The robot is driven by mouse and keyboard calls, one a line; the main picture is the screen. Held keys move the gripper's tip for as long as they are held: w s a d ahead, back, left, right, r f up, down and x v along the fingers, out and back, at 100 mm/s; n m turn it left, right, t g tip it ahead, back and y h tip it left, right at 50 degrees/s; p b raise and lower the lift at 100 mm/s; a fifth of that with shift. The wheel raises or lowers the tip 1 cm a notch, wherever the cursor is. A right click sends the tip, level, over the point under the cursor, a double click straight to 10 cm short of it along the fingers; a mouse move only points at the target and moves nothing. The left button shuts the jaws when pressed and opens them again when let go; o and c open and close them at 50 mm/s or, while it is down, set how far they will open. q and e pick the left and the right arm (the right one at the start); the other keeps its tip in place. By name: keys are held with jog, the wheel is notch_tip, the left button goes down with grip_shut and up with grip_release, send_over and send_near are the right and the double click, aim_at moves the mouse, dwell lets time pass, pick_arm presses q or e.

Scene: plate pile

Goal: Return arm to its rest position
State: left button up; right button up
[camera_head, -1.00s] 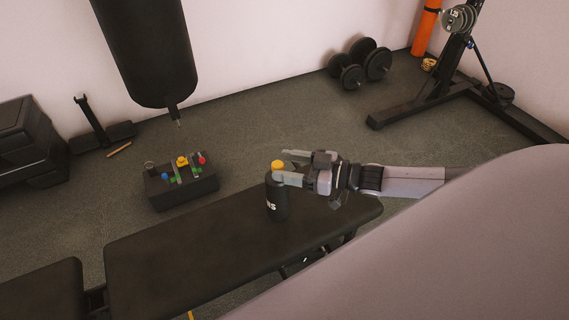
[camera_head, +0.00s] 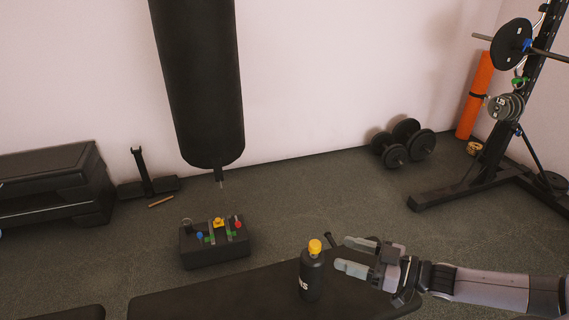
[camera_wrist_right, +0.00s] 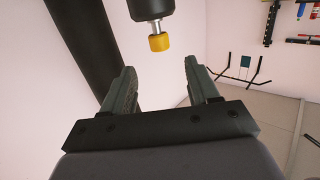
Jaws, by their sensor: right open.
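My right gripper (camera_head: 358,256) reaches in from the right in the head view, above the bench. It is open and empty. A black bottle with a yellow cap (camera_head: 312,274) stands upright on the black bench (camera_head: 215,300), just left of the fingertips and apart from them. In the right wrist view, the two fingers (camera_wrist_right: 160,85) are spread with nothing between them. The bottle's yellow cap (camera_wrist_right: 159,42) shows there beyond the fingertips. My left gripper is in neither view.
A dark box with small coloured items (camera_head: 215,250) is on the floor behind the bench. A punching bag (camera_head: 198,80) hangs behind it. Dumbbells (camera_head: 403,145) and a weight rack (camera_head: 480,165) stand at right. A step platform (camera_head: 55,180) is at left.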

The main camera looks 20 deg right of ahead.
jog(key=s+a+f+m+h, duration=0.1)
jog(key=s+a+f, duration=0.2)
jog(key=a, duration=0.4)
jog(key=s+a+f+m+h, duration=0.2)
jog(key=s+a, duration=0.1)
jog(key=a, duration=0.4)
jog(key=s+d+f+m+g+h, duration=0.2)
jog(key=s+f+m+h, duration=0.15)
jog(key=s+h, duration=0.35)
notch_tip(320, 180, up, 12)
jog(key=s+d+p, duration=0.1)
jog(key=p, duration=1.4)
jog(key=shift+s+d+y, duration=0.2)
jog(key=shift+d+y, duration=0.05)
jog(key=shift+y, duration=0.15)
jog(key=shift+r+n, duration=0.1)
jog(key=shift+n, duration=0.15)
